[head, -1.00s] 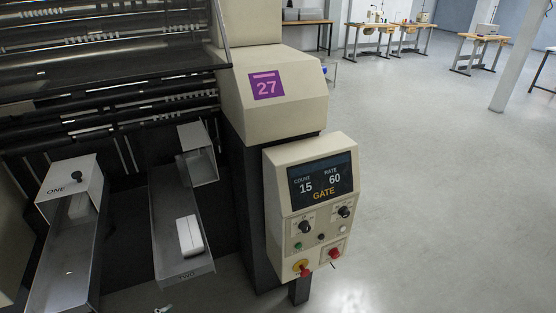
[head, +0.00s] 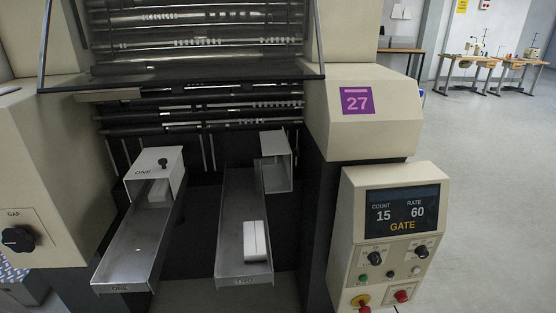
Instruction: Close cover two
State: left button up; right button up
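Cover two (head: 277,162) is a pale metal hood at the upper end of the right chute, marked TWO (head: 243,281). It stands swung up, with its hollow inside facing me. A white block (head: 255,238) lies in this chute near its lower end. Neither of my grippers shows in the head view.
The control panel (head: 350,240) at the right reads COUNT 15, RATE 60, GATE. A clear guard (head: 190,75) hangs above the chutes. A cream housing with a black GAP knob (head: 18,239) stands at the left. Open floor lies at the right.

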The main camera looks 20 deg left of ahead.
aim_at(273, 142)
jog(key=l+u, duration=0.1)
jog(key=u, duration=1.25)
jog(key=i+l, duration=0.1)
jog(key=l, duration=0.55)
jog(key=i+l, duration=0.1)
jog(key=l, duration=0.5)
jog(key=i+l, duration=0.1)
jog(key=l, duration=0.55)
jog(key=k+j+u, duration=0.1)
jog(key=j, duration=0.35)
